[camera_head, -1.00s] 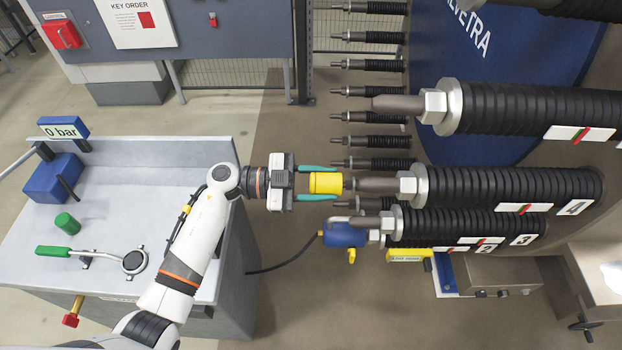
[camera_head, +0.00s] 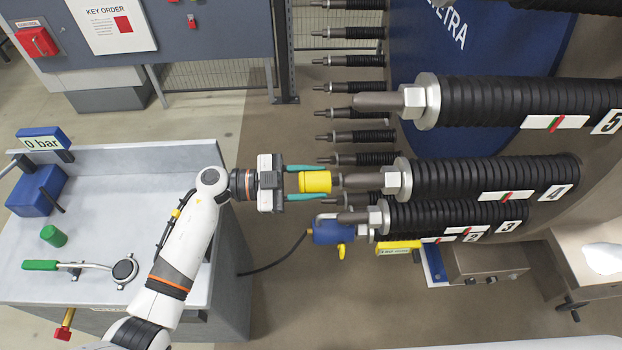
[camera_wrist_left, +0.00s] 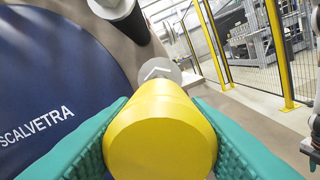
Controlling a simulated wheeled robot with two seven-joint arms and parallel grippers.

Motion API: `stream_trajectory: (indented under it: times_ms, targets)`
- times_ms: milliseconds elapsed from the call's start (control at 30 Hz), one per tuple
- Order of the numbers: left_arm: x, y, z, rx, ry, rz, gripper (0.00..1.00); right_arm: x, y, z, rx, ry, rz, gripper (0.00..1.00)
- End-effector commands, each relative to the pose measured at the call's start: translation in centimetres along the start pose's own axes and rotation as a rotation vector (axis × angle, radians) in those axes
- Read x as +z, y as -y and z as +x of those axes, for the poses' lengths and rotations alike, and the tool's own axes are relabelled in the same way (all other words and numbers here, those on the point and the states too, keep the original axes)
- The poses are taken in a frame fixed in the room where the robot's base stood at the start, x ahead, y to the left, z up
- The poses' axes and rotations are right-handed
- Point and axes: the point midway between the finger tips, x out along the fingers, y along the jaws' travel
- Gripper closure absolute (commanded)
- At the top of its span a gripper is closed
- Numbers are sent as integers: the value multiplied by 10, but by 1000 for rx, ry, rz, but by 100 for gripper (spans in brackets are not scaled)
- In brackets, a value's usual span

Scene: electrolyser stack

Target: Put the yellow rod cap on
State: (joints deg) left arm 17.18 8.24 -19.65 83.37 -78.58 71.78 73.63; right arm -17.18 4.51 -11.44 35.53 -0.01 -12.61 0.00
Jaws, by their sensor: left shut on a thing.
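The yellow rod cap (camera_head: 315,182) is held between the teal fingers of my left gripper (camera_head: 316,182). The wrist view also shows the cap (camera_wrist_left: 160,140), large, with a finger pressed on each side. The cap lies level, its far end facing the tip of the rod (camera_head: 362,180) marked 4. In the head view cap and rod tip appear in line and very close; I cannot tell whether they touch or overlap. The rod carries a hex nut (camera_head: 393,180) and a black spring stack (camera_head: 490,178).
Rod 5 (camera_head: 378,101) is above and rod 3 (camera_head: 355,216) just below. The grey bench (camera_head: 150,175) at left bears a green cylinder (camera_head: 53,236) and a green-handled tool (camera_head: 40,265).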

Motion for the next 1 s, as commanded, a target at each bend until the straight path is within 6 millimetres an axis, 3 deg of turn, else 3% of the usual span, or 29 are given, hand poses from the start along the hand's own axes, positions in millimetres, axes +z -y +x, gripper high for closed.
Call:
stream_trajectory:
  times_ms: [1000]
  targets:
    - [0, 0, 0, -1, 0, 0, 86, 0, 0, -5, 0, 0, -1, 64]
